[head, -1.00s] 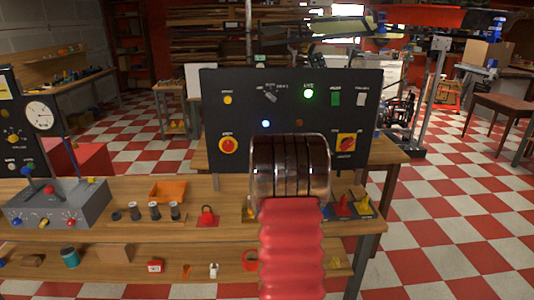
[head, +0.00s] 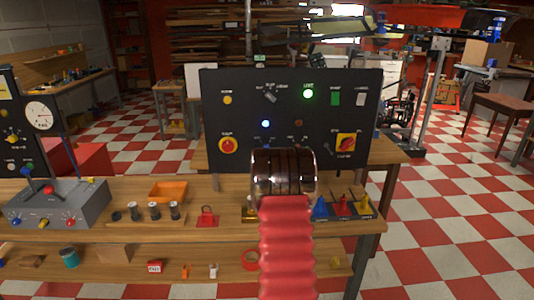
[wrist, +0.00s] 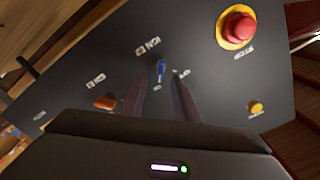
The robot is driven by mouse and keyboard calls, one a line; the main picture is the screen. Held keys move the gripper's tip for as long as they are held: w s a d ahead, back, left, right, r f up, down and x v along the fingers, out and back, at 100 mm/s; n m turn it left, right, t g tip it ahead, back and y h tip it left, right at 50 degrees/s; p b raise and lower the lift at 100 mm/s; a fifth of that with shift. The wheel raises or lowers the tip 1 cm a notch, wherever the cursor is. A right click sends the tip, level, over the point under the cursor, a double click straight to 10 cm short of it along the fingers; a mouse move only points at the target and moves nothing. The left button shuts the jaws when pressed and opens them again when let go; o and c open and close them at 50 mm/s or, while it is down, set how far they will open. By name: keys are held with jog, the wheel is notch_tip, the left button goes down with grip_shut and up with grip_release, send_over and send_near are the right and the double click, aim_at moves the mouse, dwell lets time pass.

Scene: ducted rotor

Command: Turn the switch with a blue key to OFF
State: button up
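The switch with a blue key (wrist: 160,70) sits on the black panel (wrist: 215,85), near the middle of the wrist view. The blue key stands out as a short upright bar there. My gripper (wrist: 161,76) is open, with one finger on each side of the key. I cannot tell whether either finger touches it. Small white labels surround the switch; I cannot read ON or OFF surely. In the head view my own arm hides the gripper.
A red rotary handle (head: 346,143) is at the panel's right.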

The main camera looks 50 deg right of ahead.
jog(key=shift+x, duration=1.75)
jog(key=shift+c, duration=0.3)
